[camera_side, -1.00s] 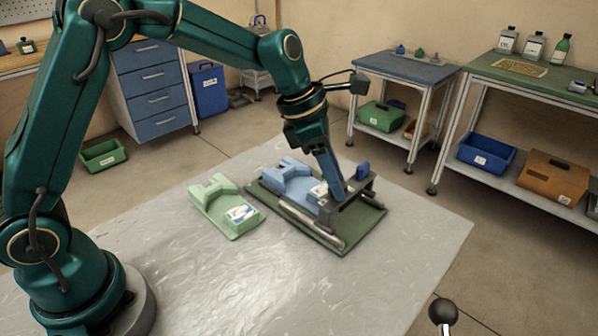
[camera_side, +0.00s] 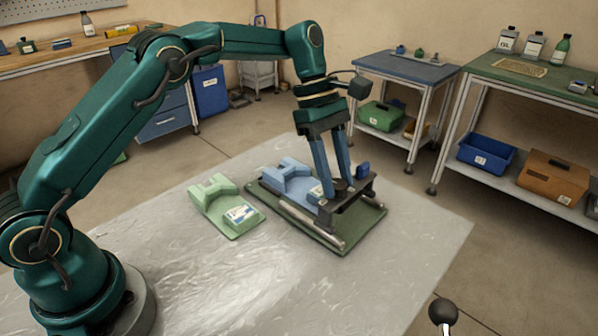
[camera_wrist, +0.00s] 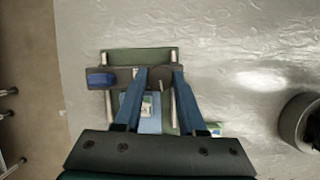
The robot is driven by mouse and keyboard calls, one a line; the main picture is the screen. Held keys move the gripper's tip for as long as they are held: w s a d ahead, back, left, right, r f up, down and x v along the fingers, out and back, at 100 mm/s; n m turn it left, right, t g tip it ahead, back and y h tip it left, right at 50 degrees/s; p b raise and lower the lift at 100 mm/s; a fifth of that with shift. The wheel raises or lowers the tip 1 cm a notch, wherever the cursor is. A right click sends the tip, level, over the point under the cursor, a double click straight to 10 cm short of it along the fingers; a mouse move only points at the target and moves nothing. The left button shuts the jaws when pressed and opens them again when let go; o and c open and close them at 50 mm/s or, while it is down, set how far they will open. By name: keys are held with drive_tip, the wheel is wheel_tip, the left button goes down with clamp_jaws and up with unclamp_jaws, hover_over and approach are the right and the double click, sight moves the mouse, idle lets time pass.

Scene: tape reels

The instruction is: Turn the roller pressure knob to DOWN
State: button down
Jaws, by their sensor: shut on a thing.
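The fixture is a dark green base plate (camera_side: 356,238) with rails, a light blue tape unit (camera_side: 287,178) and a dark crossbar (camera_side: 368,190) at its right end. A small dark round knob (camera_side: 341,186) sits by the crossbar. My gripper (camera_side: 338,192) points down at it, with one blue finger on each side, shut on the knob. In the wrist view my gripper (camera_wrist: 159,76) straddles the dark knob (camera_wrist: 160,72) over the crossbar (camera_wrist: 125,77). The fingers hide part of the knob, and I cannot read any marking or its setting.
A blue block (camera_side: 362,171) stands at the crossbar's far end, close to the fingers. A light green unit (camera_side: 220,203) with a white label lies left of the fixture. The grey table (camera_side: 200,280) is clear in front. A black ball-topped post (camera_side: 443,311) stands at the front right.

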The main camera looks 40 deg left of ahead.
drive_tip(key=shift+m+g, duration=0.3)
drive_tip(key=shift+m, duration=0.7)
drive_tip(key=shift+c, duration=2.4)
unclamp_jaws()
